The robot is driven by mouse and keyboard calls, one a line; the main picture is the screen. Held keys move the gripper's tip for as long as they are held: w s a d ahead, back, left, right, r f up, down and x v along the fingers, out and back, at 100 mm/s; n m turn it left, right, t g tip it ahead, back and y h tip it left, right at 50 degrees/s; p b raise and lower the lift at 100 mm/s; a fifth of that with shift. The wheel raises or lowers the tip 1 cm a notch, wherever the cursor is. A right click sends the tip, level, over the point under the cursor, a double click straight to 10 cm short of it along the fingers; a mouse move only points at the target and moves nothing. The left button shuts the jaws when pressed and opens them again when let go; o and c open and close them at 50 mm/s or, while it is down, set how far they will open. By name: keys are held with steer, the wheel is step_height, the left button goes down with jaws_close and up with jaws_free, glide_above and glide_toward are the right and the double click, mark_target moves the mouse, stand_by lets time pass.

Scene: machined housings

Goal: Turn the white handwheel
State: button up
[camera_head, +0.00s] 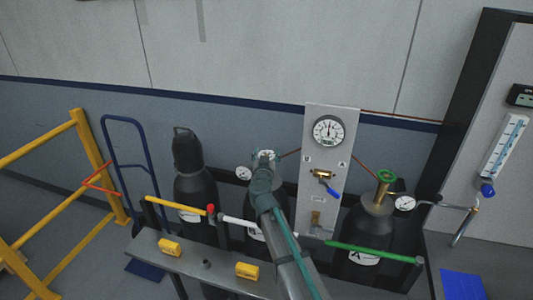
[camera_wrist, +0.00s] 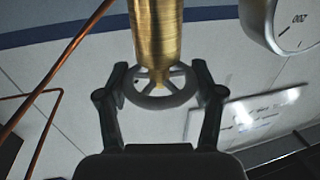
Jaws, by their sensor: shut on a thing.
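The white handwheel (camera_wrist: 160,101) looks pale grey in the wrist view, a spoked ring at the end of a brass valve body (camera_wrist: 157,35). My gripper (camera_wrist: 160,72) has one finger on each side of the wheel and is shut on its rim. In the head view, my gripper (camera_head: 265,158) is at the top of the middle cylinder, and my arm hides most of the wheel and cylinder there.
A gauge panel (camera_head: 314,235) stands right of my gripper. A cylinder with a green handwheel (camera_head: 387,176) is further right; a capped dark cylinder (camera_head: 188,150) is left. A small gauge (camera_head: 244,173) sits close beside my gripper. A rack shelf (camera_head: 215,262) runs in front.

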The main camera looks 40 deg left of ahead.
steer(key=shift+a+m+t+h+p, duration=0.2)
steer(key=shift+m+t+h+p, duration=0.25)
steer(key=shift+m+h, duration=0.35)
steer(key=m+t+h, duration=0.1)
steer(key=m+h, duration=0.1)
steer(key=h, duration=0.2)
steer(key=m+t+h, duration=0.1)
steer(key=m+h, duration=0.2)
steer(key=h, duration=0.1)
steer(key=shift+w+f+h, duration=0.1)
steer(key=shift+h, duration=0.3)
steer(key=m+h, duration=0.1)
steer(key=h, duration=0.1)
steer(key=m+h, duration=0.2)
steer(key=shift+d+m+g+h, duration=0.15)
steer(key=shift+m+g+h, duration=0.15)
steer(key=shift+g+h, duration=0.1)
steer(key=shift+d+m+g+h+b, duration=0.2)
steer(key=shift+m+g+h+b, duration=0.35)
steer(key=shift+m+h, duration=0.7)
steer(key=shift+s+d+f+h, duration=0.1)
steer(key=shift+s+h, duration=0.1)
steer(key=shift+h, duration=0.15)
steer(key=o, duration=0.9)
steer(key=shift+o, duration=1.3)
